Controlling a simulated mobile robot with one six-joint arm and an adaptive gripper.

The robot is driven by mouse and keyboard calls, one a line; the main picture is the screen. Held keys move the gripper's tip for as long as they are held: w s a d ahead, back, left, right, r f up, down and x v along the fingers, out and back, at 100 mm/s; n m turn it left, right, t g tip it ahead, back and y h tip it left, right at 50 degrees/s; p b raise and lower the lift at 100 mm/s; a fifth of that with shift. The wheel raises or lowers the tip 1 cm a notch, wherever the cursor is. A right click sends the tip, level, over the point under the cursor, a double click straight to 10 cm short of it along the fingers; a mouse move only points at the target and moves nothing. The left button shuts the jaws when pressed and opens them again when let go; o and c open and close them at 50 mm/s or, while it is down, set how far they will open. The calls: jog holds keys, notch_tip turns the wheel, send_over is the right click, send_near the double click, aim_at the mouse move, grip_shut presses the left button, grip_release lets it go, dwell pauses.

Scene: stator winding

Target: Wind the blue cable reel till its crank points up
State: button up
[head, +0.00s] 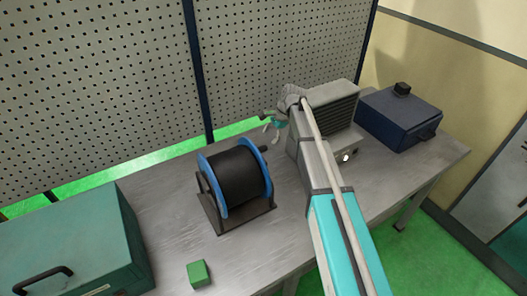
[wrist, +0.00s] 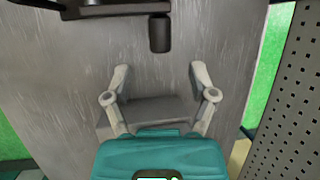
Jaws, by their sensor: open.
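The cable reel (head: 238,176) has blue flanges and dark cable and stands in a dark frame on the table. Its dark crank handle (head: 263,149) sticks out at the reel's upper right side in the head view; the crank arm is mostly hidden there. In the wrist view the black handle (wrist: 160,34) lies just ahead of the fingertips, roughly centred between them. My gripper (wrist: 158,68) is open and empty, with both fingers apart and not touching the handle. In the head view my gripper (head: 268,122) is beyond the reel, to its upper right.
A grey vented box (head: 335,112) stands close to my arm. A dark blue case (head: 400,118) is at the right. A teal toolbox (head: 75,245) and a green cube (head: 198,273) are at the left and front. A perforated panel (head: 100,90) rises behind the table.

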aim_at(264, 146)
jog(key=shift+b+x, duration=2.7)
jog(key=shift+x, duration=0.6)
grip_shut()
